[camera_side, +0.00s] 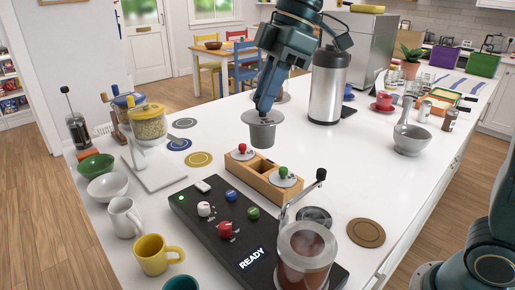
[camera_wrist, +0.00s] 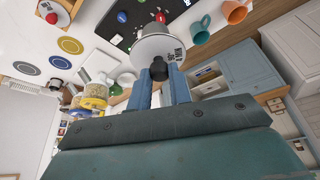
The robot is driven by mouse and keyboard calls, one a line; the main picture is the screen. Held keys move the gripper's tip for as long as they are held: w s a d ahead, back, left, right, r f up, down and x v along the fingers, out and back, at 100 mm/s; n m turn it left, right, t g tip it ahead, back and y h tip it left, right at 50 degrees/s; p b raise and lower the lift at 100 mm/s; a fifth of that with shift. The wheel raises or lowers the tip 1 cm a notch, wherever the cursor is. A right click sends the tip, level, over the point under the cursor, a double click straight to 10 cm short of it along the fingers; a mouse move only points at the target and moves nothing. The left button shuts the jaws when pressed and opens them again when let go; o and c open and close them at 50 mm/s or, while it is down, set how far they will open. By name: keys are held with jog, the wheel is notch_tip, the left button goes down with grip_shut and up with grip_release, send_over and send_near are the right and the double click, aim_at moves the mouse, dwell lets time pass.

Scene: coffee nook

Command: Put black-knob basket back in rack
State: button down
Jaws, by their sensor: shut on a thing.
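My gripper (camera_side: 263,108) is shut on the black-knob basket (camera_side: 261,133), a grey metal cup hanging above the counter behind the rack. In the wrist view my fingers (camera_wrist: 161,90) close on its black knob (camera_wrist: 159,68), with the pale basket lid (camera_wrist: 157,45) beyond them. The wooden rack (camera_side: 256,186) stands on the counter below and slightly right of the basket. The red-knob basket (camera_side: 242,154) sits in its far-left end and the green-knob basket (camera_side: 283,180) in its near-right end. An open slot shows between them. The held basket is apart from the rack.
A black control panel (camera_side: 235,238) reading READY and a grinder (camera_side: 304,255) with a crank stand in front of the rack. A steel dispenser (camera_side: 328,88) stands behind it. Flat coasters (camera_side: 198,159) lie to the left; a brown one (camera_side: 366,233) lies to the right.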

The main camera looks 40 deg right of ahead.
jog(key=w+d+f, duration=1)
jog(key=w+d, duration=0.3)
jog(key=w, duration=0.1)
jog(key=shift+d+f+m, duration=0.15)
jog(key=shift+f+m, duration=0.15)
jog(key=shift+f, duration=0.1)
jog(key=shift+f+t, duration=0.25)
jog(key=shift+t, duration=0.05)
jog(key=shift+f, duration=2.9)
jog(key=shift+f, duration=2.4)
dwell(0.6)
